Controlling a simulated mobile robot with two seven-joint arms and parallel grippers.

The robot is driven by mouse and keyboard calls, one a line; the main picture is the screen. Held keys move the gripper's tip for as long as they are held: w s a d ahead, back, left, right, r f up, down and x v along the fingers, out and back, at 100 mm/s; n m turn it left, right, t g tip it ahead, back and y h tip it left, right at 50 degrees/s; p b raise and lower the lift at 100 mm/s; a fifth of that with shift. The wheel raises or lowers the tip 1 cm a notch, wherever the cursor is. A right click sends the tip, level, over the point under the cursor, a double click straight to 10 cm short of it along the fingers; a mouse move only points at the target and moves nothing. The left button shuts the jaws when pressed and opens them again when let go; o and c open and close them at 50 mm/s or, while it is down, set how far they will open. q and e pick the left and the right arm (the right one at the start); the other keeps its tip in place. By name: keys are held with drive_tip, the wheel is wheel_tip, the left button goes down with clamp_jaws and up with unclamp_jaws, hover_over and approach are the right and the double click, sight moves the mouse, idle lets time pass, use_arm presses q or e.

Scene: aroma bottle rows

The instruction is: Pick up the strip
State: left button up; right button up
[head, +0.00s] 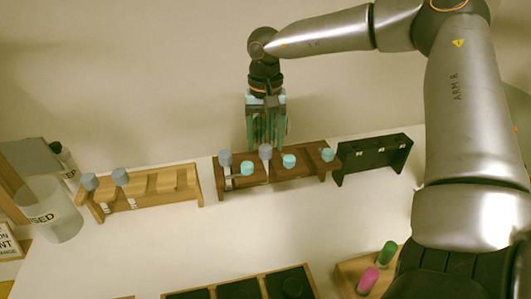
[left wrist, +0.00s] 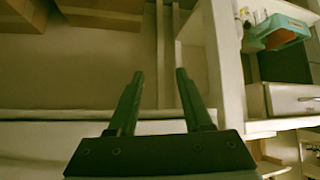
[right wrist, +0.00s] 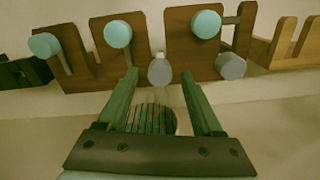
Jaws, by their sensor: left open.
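I cannot make out a strip for certain. In the right wrist view a round dark thing with several pale narrow bars (right wrist: 152,118) shows between my fingers; I cannot tell whether the bars are strips. My right gripper (head: 267,143) is open, pointing down at the back of the middle brown rack (head: 300,168). In the right wrist view its fingertips (right wrist: 159,76) are on either side of a grey-capped bottle (right wrist: 160,68), with gaps; I cannot tell how far beyond them it is. My left gripper (left wrist: 155,75) is open and empty, away from the racks.
The middle rack holds grey and teal caps. A light wooden rack (head: 155,187) with grey caps stands left, a black rack (head: 372,158) right. A clear cup (head: 50,215) stands far left. White table between is clear.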

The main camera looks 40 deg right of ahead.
drive_tip(key=c, duration=1)
drive_tip(key=shift+r, duration=0.15)
wheel_tip(320, 180, up, 18)
drive_tip(key=shift+f+p, duration=0.1)
drive_tip(key=shift+p, duration=0.45)
